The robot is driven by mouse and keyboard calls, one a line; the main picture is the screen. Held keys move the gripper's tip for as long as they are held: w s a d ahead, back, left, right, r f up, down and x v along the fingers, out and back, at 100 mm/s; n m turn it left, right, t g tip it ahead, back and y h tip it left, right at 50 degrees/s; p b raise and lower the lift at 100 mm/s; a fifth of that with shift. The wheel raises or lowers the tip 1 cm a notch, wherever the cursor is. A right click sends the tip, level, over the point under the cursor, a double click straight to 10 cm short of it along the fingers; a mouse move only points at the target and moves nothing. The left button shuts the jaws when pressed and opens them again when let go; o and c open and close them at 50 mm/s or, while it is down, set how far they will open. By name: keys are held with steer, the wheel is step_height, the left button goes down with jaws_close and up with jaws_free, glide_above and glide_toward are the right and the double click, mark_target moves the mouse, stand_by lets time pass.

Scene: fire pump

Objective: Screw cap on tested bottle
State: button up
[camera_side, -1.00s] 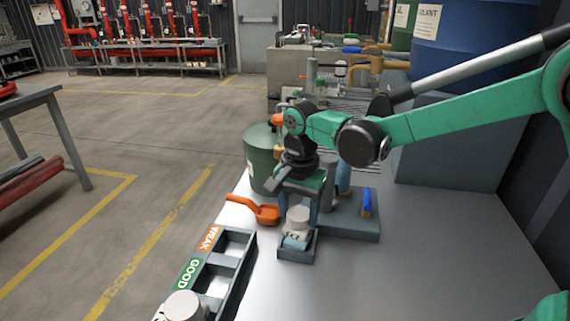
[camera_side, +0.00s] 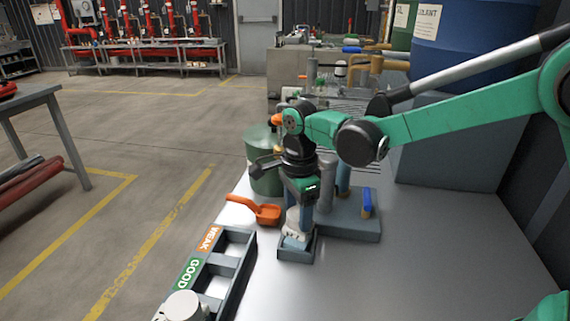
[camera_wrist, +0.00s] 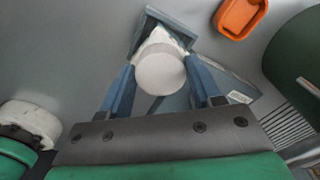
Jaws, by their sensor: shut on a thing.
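A white bottle (camera_side: 294,240) stands upright in a small grey square holder (camera_side: 297,256) on the table. Its round white cap (camera_wrist: 160,72) sits on top of the bottle in the wrist view. My gripper (camera_side: 300,212) points down over the bottle, and in the wrist view its two blue fingers (camera_wrist: 161,84) are shut on the cap from both sides. In the side view the fingers partly hide the cap, and I cannot tell how tightly it sits on the neck.
An orange scoop (camera_side: 267,212) lies left of the holder. A grey rack (camera_side: 236,276) with WEAK and GOOD labels stands front left, with a white-capped container (camera_side: 184,306) near it. The table's right side is clear.

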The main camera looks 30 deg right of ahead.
steer(key=shift+m, duration=0.5)
steer(key=o, duration=1.4)
steer(key=shift+c, duration=0.2)
steer(key=shift+r, duration=0.3)
steer(key=shift+r, duration=1.2)
steer(key=shift+r, duration=0.1)
steer(key=shift+r, duration=2.45)
